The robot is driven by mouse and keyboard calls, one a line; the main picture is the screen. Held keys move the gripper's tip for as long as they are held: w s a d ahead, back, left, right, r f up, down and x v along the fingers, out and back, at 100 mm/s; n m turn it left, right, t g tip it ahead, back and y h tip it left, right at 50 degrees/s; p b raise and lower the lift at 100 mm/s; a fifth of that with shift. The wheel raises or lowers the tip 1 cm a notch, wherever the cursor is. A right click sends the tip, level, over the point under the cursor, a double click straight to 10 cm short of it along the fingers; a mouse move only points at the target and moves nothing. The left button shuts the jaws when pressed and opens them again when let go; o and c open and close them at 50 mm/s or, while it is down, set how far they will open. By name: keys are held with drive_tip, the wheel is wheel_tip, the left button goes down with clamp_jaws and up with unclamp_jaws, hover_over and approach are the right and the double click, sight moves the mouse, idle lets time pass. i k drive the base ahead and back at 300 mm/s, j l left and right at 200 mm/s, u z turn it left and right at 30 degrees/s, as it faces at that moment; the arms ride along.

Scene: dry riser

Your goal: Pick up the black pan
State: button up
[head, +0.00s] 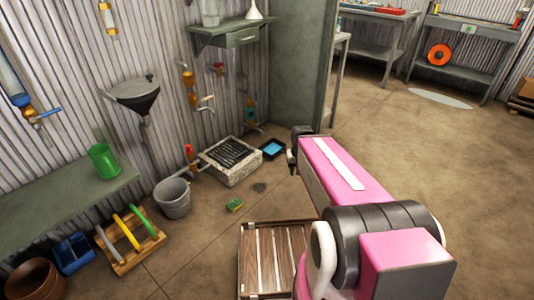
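A small dark square pan (264,153), blue inside, sits on the floor near the wall, just right of the stone block. It looks level and appears to be the black pan. My pink arm reaches in from the lower right. Its dark end, with my gripper (292,163), is just right of the pan in the picture, apart from it. The fingers are small and partly hidden by the arm, so their opening does not show. I see nothing held.
A stone block with a dark grate (231,173) stands left of the pan, with pipes and taps on the wall behind. The floor to the right is clear.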

sight(271, 149)
drive_tip(key=i+l+z, duration=0.1)
drive_tip(key=i+l, duration=0.2)
drive_tip(key=i, duration=0.15)
drive_tip(key=i+l, duration=0.25)
drive_tip(key=i, duration=0.15)
drive_tip(key=i+l+z, duration=0.15)
drive_tip(key=i+l, duration=0.15)
drive_tip(key=i, duration=0.15)
